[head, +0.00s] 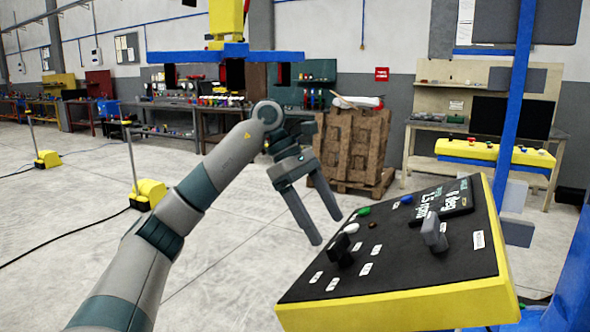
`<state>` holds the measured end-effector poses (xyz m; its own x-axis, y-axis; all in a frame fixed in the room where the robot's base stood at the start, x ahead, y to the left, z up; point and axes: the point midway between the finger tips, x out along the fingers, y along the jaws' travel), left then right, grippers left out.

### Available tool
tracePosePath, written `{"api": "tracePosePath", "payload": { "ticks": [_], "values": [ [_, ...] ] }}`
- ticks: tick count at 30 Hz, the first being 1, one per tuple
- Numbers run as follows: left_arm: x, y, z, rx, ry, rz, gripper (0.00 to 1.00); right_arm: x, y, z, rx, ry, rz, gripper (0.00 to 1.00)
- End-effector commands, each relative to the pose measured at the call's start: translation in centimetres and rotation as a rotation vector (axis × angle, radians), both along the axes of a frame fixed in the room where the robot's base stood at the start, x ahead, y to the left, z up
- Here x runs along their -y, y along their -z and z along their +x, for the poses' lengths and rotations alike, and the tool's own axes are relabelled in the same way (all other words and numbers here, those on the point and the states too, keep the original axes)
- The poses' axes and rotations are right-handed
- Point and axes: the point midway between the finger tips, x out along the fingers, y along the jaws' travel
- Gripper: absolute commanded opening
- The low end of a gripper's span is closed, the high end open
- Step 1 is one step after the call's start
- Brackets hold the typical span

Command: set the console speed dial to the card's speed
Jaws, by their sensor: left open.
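The console (398,285) is a tilted box with yellow sides and a black top at the lower right. A black knob (342,250) stands on its left part and a grey knob (434,233) on its right part. I cannot tell from the small labels which is the speed dial. A dark card or display (443,202) with white writing, seemingly "0 deg" and "1.5 rpm", is at the console's far side. My left gripper (325,228) is open and empty, its fingers pointing down near the console's left far edge, close to the black knob. My right gripper is not in view.
A blue post (520,90) rises behind the console.

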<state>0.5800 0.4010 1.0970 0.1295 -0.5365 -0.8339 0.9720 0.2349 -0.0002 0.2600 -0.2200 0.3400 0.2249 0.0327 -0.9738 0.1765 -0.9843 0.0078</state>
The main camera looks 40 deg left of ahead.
Motion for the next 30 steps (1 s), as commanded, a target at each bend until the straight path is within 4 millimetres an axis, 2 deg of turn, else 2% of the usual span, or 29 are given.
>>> {"api": "tracePosePath", "payload": {
  "ticks": [11,12,15,21,30],
  "values": [
    [-4.2,-6.8,-1.0,0.003,-0.002,0.000,0.81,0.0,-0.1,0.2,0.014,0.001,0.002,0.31],
    [-4.6,-7.3,-1.1,0.002,-0.002,0.000,0.81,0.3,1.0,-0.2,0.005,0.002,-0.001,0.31],
    [-5.3,-8.5,-1.3,0.002,-0.002,-0.001,0.81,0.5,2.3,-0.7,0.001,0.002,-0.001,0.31],
    [-6.4,-10.1,-1.5,0.001,-0.001,0.000,0.81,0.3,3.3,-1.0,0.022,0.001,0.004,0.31],
    [-6.9,-10.7,-1.7,0.001,0.000,0.000,0.81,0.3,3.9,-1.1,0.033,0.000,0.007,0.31]
  ]
}}
